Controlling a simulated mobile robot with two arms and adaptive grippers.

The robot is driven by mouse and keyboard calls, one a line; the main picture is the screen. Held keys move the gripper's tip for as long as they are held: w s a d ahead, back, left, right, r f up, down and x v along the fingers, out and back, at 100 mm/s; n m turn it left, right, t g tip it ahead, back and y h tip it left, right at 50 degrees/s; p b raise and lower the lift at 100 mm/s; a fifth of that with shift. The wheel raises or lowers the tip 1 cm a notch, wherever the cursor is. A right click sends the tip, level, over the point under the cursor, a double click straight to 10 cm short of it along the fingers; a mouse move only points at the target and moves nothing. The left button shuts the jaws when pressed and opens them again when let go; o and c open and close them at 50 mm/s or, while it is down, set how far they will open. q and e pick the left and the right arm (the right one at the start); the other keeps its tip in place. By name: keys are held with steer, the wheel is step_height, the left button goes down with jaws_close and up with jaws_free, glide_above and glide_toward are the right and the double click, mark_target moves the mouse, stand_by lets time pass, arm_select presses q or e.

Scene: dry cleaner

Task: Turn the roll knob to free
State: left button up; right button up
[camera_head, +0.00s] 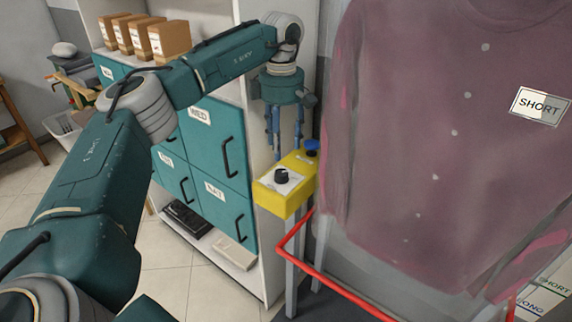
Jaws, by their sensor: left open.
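The black roll knob (281,175) sits on a white plate on top of a yellow control box (279,204). The plate's markings are too small to read, so I cannot tell the knob's setting. My left gripper (285,147) points down, open and empty, behind and above the knob in the picture. I see no contact between its fingers and the knob. A blue button (312,146) stands at the far end of the yellow box, to the right of the fingers. My right gripper is not in view.
A large mauve garment (440,130) with a SHORT label (540,106) hangs right of the box. A red rail (335,285) runs in front of it. A shelf unit with teal doors (217,145) stands left of the box. Tiled floor (165,275) is clear at lower left.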

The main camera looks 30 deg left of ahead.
mark_target(281, 172)
arm_select(q)
steer(key=f, duration=0.1)
steer(key=s+f+p, duration=0.1)
steer(key=shift+s+f, duration=0.3)
steer(key=f, duration=0.1)
steer(key=f+p, duration=0.1)
steer(key=f, duration=0.1)
steer(key=shift+w+f, duration=0.25)
steer(key=shift+w, duration=0.1)
step_height(281, 172, down, 3)
steer(key=shift+r, duration=0.15)
steer(key=shift+w, duration=0.15)
steer(key=shift+c, duration=0.8)
steer(key=c, duration=1)
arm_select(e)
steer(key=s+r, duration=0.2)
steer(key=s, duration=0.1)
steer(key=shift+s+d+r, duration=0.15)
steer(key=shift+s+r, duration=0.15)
